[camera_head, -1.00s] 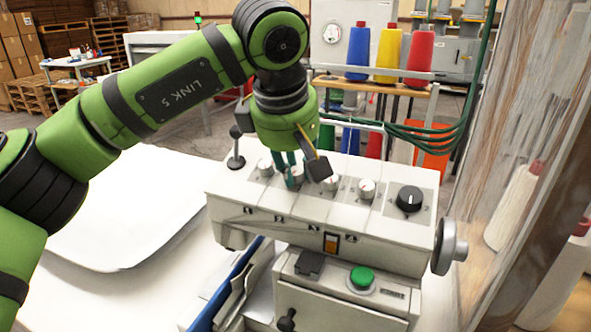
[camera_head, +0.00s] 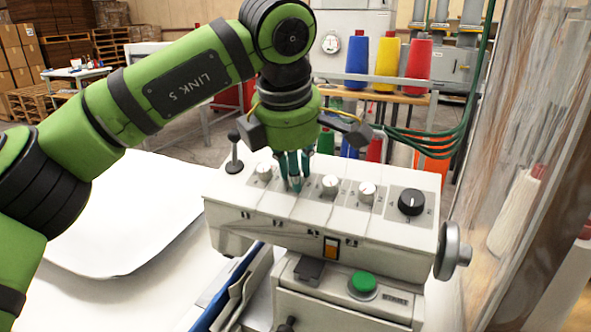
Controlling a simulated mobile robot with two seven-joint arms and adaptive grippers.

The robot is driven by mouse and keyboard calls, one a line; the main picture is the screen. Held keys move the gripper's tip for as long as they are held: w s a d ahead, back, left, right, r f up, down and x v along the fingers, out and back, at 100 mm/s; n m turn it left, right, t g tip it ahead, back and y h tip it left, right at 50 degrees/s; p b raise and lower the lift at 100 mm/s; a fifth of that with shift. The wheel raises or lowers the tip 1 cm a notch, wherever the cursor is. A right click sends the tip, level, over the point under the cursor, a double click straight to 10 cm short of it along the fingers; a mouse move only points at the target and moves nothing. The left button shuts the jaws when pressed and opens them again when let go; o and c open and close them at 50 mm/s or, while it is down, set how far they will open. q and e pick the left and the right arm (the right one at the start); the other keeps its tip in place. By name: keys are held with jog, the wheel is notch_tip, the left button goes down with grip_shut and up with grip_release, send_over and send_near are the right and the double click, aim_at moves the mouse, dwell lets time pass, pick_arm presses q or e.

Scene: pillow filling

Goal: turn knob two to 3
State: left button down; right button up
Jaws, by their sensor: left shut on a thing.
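The white machine panel (camera_head: 290,222) carries a row of small silver knobs and a larger black knob (camera_head: 411,201) at its right end. The first silver knob (camera_head: 264,172) stands left of my gripper, and the third (camera_head: 330,185) and fourth (camera_head: 367,192) stand to its right. My left gripper (camera_head: 295,183) points down with its teal fingers at the second knob's place and is shut on that knob. The fingers hide most of knob two, and its setting cannot be read. My right gripper is not in view.
A black-topped lever (camera_head: 235,158) stands at the panel's left end, close to my gripper. A handwheel (camera_head: 451,250) sticks out at the right. A green button (camera_head: 363,283) is below. Thread cones (camera_head: 387,57) stand behind. A wooden-framed pane (camera_head: 530,170) bounds the right.

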pick_arm(q)
jog(key=shift+n, duration=0.3)
jog(key=c, duration=1.1)
grip_release()
jog(key=shift+a, duration=0.1)
jog(key=v, duration=1.2)
